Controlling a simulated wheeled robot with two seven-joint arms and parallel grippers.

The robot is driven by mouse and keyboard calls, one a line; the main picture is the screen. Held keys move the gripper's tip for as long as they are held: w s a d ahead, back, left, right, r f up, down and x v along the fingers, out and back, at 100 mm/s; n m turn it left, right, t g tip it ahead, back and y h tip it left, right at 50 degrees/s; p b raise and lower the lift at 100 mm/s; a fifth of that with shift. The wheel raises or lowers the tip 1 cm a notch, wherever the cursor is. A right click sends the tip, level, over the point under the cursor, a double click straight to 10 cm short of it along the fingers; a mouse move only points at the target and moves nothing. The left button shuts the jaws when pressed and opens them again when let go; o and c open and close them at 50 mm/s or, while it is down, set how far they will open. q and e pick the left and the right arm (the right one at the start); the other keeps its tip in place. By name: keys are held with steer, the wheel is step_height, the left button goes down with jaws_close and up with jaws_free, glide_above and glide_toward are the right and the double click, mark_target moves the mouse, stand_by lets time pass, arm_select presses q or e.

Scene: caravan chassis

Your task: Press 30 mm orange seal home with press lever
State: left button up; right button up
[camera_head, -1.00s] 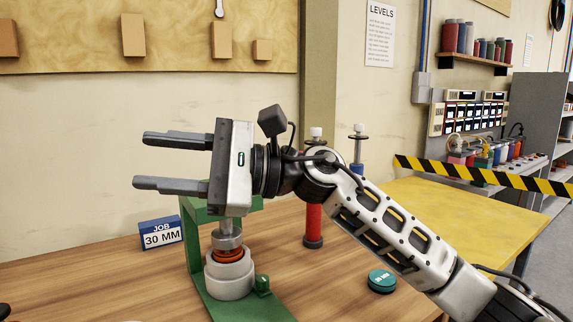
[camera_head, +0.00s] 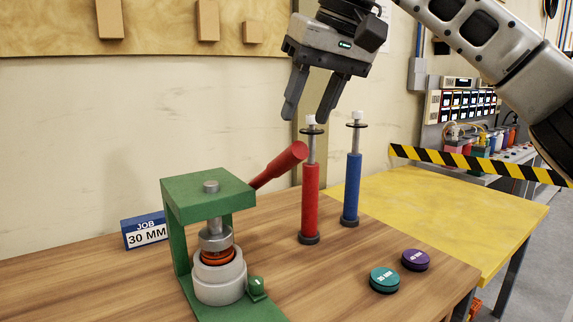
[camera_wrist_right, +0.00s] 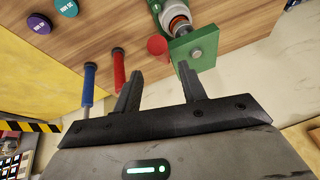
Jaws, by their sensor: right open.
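The green press (camera_head: 208,195) stands on the wooden bench at the left. Its red lever (camera_head: 279,165) sticks out to the right and slightly up. The orange seal (camera_head: 217,257) sits in the mouth of the grey round housing (camera_head: 220,280), below the metal ram (camera_head: 216,236). I cannot tell whether the ram touches it. My right gripper (camera_head: 308,112) is open and empty, above and right of the lever end, fingers pointing down. In the right wrist view the lever's round end (camera_wrist_right: 157,46) shows beyond the fingers, apart from them. My left gripper is not in view.
A red pump-like tool (camera_head: 310,200) and a blue one (camera_head: 351,188) stand upright right of the press. A teal disc (camera_head: 384,280) and a purple disc (camera_head: 415,260) lie nearer. A "JOB 30 MM" sign (camera_head: 145,232) stands left. Bench front between press and discs is clear.

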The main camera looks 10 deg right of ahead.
mark_target(286, 162)
steer(key=x, duration=1)
steer(key=shift+w+a+f, duration=0.1)
jaws_close()
